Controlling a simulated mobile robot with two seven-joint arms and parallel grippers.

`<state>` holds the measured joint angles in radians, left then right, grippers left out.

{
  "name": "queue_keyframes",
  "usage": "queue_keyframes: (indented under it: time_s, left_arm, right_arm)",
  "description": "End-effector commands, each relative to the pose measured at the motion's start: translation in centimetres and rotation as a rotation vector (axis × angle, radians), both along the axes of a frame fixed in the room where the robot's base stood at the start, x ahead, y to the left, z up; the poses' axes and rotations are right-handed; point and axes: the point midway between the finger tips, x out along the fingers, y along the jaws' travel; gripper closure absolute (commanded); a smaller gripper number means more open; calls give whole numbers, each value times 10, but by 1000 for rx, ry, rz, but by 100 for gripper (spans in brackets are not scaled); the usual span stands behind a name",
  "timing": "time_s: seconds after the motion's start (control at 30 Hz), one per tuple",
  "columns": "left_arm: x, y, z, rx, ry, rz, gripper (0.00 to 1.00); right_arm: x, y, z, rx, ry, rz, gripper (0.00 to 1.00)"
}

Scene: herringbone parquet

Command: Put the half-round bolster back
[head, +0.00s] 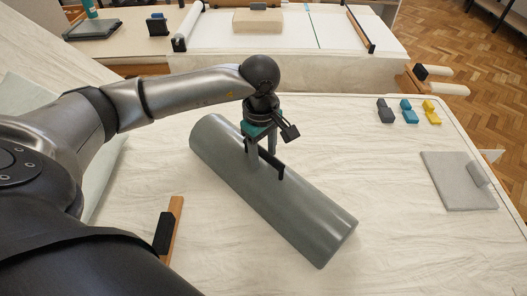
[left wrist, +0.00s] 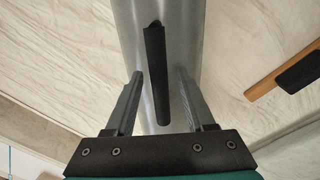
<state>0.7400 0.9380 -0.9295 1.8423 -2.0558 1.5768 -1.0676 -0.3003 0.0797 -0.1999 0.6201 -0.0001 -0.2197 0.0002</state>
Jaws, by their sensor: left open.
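The half-round bolster (head: 305,215) is grey-green and lies diagonally on the cream cloth-covered table, from upper left to lower right in the head view. A black strap handle (head: 270,163) runs along its top. My left gripper (head: 262,150) is over the bolster at the handle, pointing down. In the left wrist view the gripper (left wrist: 160,78) is open, with one finger on each side of the handle (left wrist: 156,70) and a gap to both. The bolster (left wrist: 185,25) fills the middle of that view. I cannot tell whether the fingertips touch it. My right gripper is not in view.
A wooden strip with a black block (head: 165,230) lies left of the bolster. A grey pad (head: 458,182) lies at the right, with small grey, blue and yellow blocks (head: 406,110) behind it. A white-topped bench (head: 290,30) stands at the back.

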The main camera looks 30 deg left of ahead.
Motion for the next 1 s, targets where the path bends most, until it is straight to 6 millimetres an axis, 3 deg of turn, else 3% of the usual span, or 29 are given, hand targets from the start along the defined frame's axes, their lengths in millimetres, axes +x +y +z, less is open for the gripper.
queue_keyframes:
  time_s: [0.6, 1.0]
  left_arm:
    - [-4, 1, 110, 0, -3, 0, 46]
    - [-6, 1, 122, 0, 0, 0, 46]
  right_arm:
    - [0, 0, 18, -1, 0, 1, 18]
    - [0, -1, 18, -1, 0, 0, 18]
